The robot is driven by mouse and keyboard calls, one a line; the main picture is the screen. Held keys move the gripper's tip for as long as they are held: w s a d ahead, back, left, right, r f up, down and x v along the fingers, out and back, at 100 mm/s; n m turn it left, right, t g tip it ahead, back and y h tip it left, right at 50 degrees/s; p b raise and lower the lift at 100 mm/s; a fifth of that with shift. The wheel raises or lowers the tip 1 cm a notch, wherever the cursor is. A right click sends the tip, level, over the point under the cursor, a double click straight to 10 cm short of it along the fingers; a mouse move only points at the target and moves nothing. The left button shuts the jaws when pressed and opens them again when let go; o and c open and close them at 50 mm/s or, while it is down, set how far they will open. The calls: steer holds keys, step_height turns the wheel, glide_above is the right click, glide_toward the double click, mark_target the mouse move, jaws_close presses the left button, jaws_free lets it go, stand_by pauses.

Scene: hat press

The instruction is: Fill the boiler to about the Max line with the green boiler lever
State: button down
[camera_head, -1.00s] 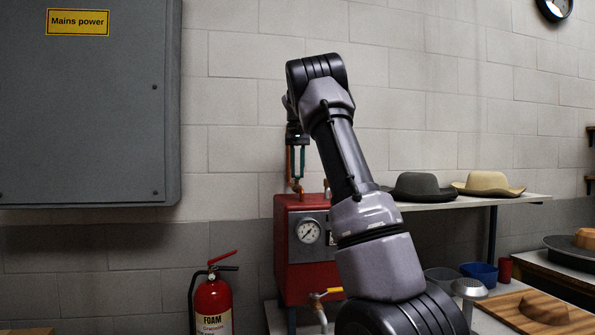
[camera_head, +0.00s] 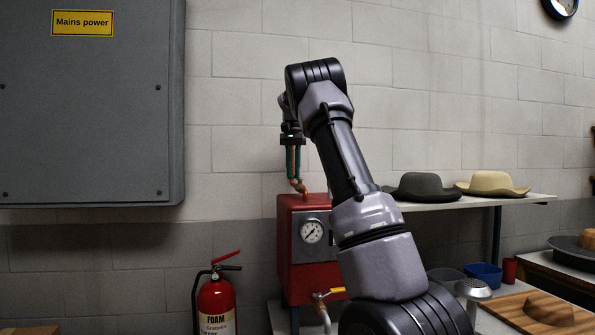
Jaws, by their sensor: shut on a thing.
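My gripper (camera_head: 293,176) points down just above this fitting, shut on the green boiler lever (camera_head: 290,160), which shows only as a thin green strip along the fingers. The lever's exact angle is hard to see. My forearm hides the boiler's right part. No water level or Max line can be made out.
A yellow-handled tap (camera_head: 331,292) is low in front of the boiler. Two hats sit on the shelf (camera_head: 520,200); a blue tub (camera_head: 484,274) is on the bench.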

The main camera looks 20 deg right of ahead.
steer(key=w+a+m, duration=0.1)
steer(key=w+m, duration=0.5)
steer(key=m, duration=0.5)
steer(key=shift+a, duration=0.35)
steer(key=shift+r, duration=0.1)
steer(key=c, duration=0.8)
jaws_free()
steer(key=shift+o, duration=0.2)
